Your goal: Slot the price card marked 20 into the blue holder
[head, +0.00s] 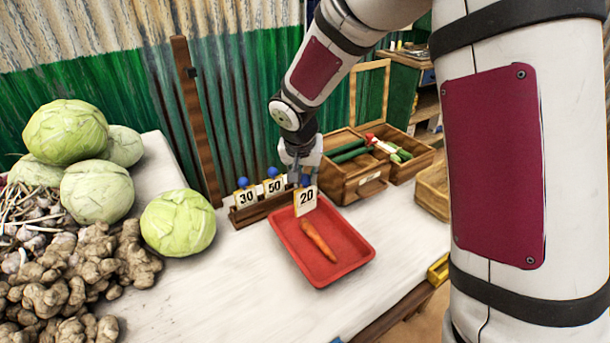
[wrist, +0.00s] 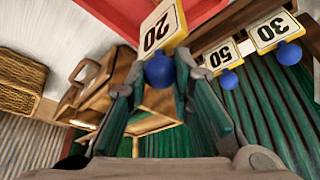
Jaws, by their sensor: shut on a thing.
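The white price card marked 20 (head: 306,201) has a blue knob on top and hangs upright below my gripper (head: 304,168). In the wrist view the card (wrist: 160,27) lies beyond my gripper (wrist: 158,76), whose fingers are closed around the blue knob. In the head view the card overlaps the back corner of the red tray and the right end of the wooden rack; it looks raised, though its lower edge's clearance is hard to tell.
The wooden rack (head: 262,211) holds cards 30 (head: 246,197) and 50 (head: 273,186). A red tray (head: 343,272) holds a carrot (head: 318,241). Wooden crates (head: 368,187) stand behind right. A yellow holder (head: 438,270) sits at the right edge. Cabbages and ginger fill the left; the front tabletop is clear.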

